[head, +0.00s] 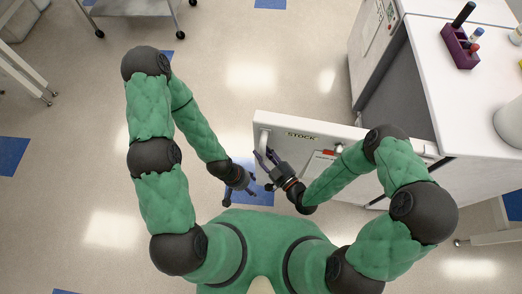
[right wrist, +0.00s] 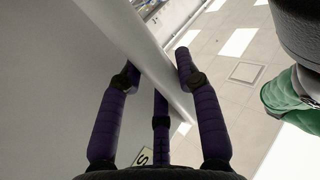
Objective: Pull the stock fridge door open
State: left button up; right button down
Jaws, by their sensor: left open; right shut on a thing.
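The white stock fridge door (head: 345,134), labelled STOCK, stands swung wide out from the fridge under the white counter at the right. Its pale handle (head: 263,138) is at the door's free left end. My right gripper (head: 268,158) is shut on the handle. In the right wrist view, purple fingers (right wrist: 158,82) lie on either side of a white strip, with the door face (right wrist: 60,80) at left and part of the label below. My left gripper (head: 236,188) is open and empty, low and left of the door's free end, apart from it.
The counter (head: 465,100) carries a purple rack (head: 460,46) with tubes and a white round container (head: 510,122). A wheeled cart (head: 135,5) is at the top. The floor to the left is mostly clear.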

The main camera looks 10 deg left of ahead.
jog(key=shift+s, duration=0.15)
jog(key=c, duration=0.8)
grip_release()
jog(key=shift+c, duration=0.2)
jog(key=shift+d, duration=0.1)
jog(key=v, duration=1.1)
jog(key=shift+s+d, duration=0.25)
jog(key=shift+d, duration=0.05)
